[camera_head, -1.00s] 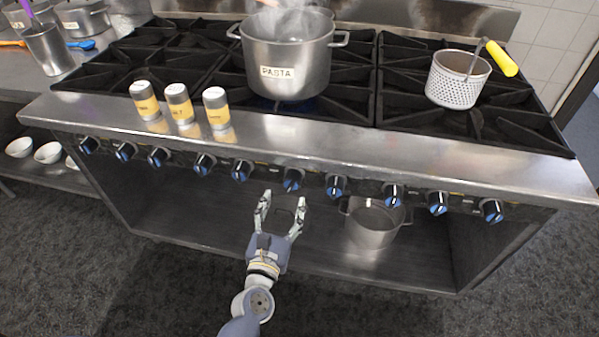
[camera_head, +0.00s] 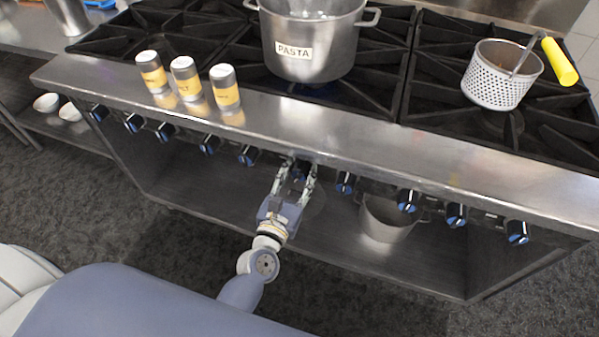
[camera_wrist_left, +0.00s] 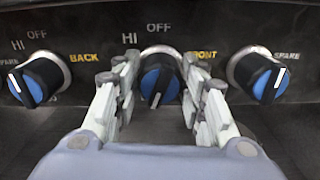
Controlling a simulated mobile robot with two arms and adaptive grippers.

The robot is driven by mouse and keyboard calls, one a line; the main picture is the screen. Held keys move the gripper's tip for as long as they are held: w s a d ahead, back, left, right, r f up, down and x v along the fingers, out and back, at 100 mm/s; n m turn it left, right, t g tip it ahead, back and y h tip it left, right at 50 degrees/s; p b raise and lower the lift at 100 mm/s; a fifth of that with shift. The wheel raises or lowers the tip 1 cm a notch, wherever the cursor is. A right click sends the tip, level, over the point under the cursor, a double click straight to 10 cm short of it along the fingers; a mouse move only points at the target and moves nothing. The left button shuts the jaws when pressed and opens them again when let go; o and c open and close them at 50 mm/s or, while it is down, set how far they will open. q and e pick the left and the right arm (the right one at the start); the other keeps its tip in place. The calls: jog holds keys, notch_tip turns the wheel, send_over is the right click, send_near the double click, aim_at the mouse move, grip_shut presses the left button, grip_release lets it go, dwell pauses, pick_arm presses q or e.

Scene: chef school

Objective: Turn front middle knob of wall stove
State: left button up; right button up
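A row of black knobs with blue faces runs along the front of the stove (camera_head: 380,135). My left gripper (camera_head: 298,169) is at a middle knob of this row, which its fingers mostly hide in the head view. In the left wrist view this knob (camera_wrist_left: 160,84) is between the two spread fingers, with gaps on both sides. Its white mark is near vertical. Labels "HI" and "OFF" are above it, "BACK" to its left and a partly hidden "FRONT" to its right. My right gripper is not in view.
Neighbouring knobs (camera_wrist_left: 38,80) and (camera_wrist_left: 262,76) flank the fingers. On the stove stand a pasta pot (camera_head: 312,45), a strainer basket (camera_head: 497,80) and three shakers (camera_head: 187,80). A pot (camera_head: 386,220) sits on the shelf below.

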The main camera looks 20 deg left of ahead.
pick_arm(q)
jog(key=shift+c, duration=1.2)
jog(key=shift+m, duration=0.4)
jog(key=m+p, duration=0.1)
jog(key=m, duration=0.2)
jog(key=shift+r+m+p, duration=0.15)
jog(key=shift+m+p, duration=0.15)
jog(key=shift+p, duration=0.1)
jog(key=m+p, duration=0.1)
jog(key=m, duration=0.2)
jog(key=shift+m, duration=0.4)
jog(key=m+p, duration=0.1)
jog(key=m, duration=0.2)
jog(key=shift+w+m+p, duration=0.1)
jog(key=shift+m+p, duration=0.2)
jog(key=shift+p, duration=0.1)
jog(key=m+p, duration=0.2)
jog(key=m, duration=0.4)
jog(key=shift+d, duration=0.1)
jog(key=m+p, duration=0.2)
jog(key=m, duration=0.3)
jog(key=shift+m, duration=0.4)
